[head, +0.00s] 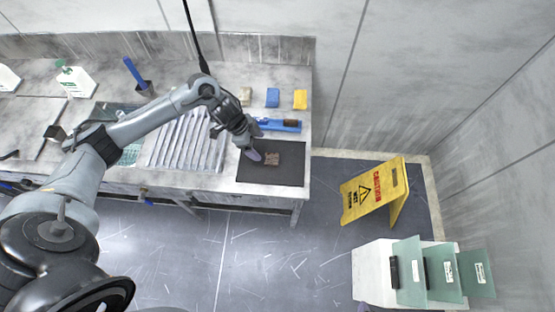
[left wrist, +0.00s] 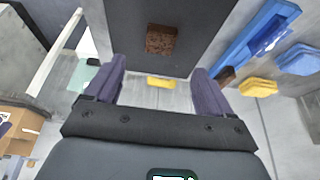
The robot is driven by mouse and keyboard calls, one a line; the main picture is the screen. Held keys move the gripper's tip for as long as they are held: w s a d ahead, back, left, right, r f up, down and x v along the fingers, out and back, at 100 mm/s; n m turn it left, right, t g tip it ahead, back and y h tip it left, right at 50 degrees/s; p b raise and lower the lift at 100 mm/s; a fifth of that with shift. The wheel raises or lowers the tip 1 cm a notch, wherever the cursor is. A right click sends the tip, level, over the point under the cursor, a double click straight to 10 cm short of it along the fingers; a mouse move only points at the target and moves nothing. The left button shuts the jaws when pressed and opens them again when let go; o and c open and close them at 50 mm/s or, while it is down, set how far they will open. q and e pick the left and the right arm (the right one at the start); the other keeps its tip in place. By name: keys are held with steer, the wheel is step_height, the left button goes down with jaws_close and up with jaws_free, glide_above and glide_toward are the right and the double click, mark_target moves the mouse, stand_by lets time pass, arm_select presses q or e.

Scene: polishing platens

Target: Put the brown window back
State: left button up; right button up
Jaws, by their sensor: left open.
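A small brown square piece (head: 272,158) lies flat on the dark mat (head: 290,174) at the right end of the bench. I take it to be the brown window. It also shows in the left wrist view (left wrist: 161,40), on the mat beyond the fingertips. My left gripper (head: 252,152) is just left of the piece, above the mat. In the left wrist view my left gripper (left wrist: 160,78) has its fingers wide apart with nothing between them.
A blue holder (head: 272,124) with a brown end lies behind the mat. Tan, blue and yellow blocks stand along the back. A ribbed rack (head: 184,150) is left of the mat. A yellow floor sign (head: 374,192) and a white stand with greenish panels are off the bench at right.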

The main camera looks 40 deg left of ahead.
mark_target(272, 158)
arm_select(q)
steer(key=x, duration=0.4)
steer(key=shift+w+d, duration=0.1)
steer(key=shift+w, duration=0.05)
steer(key=shift+x, duration=3.1)
steer(key=c, duration=1.3)
